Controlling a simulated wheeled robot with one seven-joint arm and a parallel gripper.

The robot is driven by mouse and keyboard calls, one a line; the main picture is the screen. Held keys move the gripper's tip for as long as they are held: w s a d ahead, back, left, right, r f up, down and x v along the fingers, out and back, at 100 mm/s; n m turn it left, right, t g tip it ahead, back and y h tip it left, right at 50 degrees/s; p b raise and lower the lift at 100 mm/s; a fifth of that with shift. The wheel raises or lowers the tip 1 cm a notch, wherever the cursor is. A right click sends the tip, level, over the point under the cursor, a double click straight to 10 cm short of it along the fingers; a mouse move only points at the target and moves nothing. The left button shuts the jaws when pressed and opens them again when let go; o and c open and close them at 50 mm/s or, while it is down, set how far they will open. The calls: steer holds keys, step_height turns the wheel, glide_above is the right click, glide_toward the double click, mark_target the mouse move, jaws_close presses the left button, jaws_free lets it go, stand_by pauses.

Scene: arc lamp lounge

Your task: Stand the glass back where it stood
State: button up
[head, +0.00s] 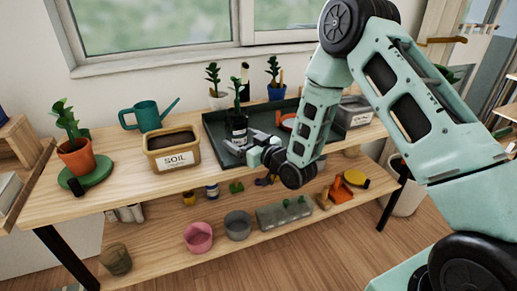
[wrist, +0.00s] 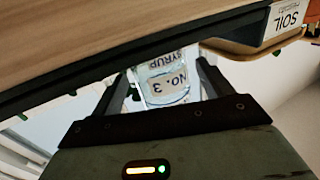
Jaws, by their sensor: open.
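In the wrist view a clear glass vessel (wrist: 163,92) with a label reading "NO. 3 SYRUP", upside down in the picture, shows between the two fingers of my gripper (wrist: 162,82). The fingers stand apart, one on each side of it, and I cannot tell whether either touches it. In the head view my gripper (head: 243,150) is at the front left edge of the dark tray (head: 215,122) on the bench top. A dark vessel with a pale label (head: 238,132) stands in the tray just behind it. I cannot make out the clear glass there.
The soil box (head: 172,152) stands close left of my gripper, with a teal watering can (head: 147,116) behind it. Potted plants stand behind the tray. A grey bin (head: 354,112) is at the right. The lower shelf holds a pink pot (head: 198,237) and a grey pot (head: 237,225).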

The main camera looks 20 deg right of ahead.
steer(key=b+v, duration=0.1)
steer(key=v, duration=0.8)
steer(key=s+a+r+n+g+h, duration=0.2)
steer(key=s+a+g, duration=0.7)
steer(key=a, duration=0.3)
steer(key=s+r+g+h, duration=0.2)
steer(key=s+g, duration=0.1)
steer(key=s, duration=0.8)
steer(key=s+d+r+n+g+h, duration=0.1)
steer(key=s+r+g+h, duration=0.1)
steer(key=s, duration=1)
steer(key=r+g, duration=0.1)
steer(key=g, duration=0.1)
steer(key=shift+g, duration=0.3)
steer(key=shift+d, duration=0.15)
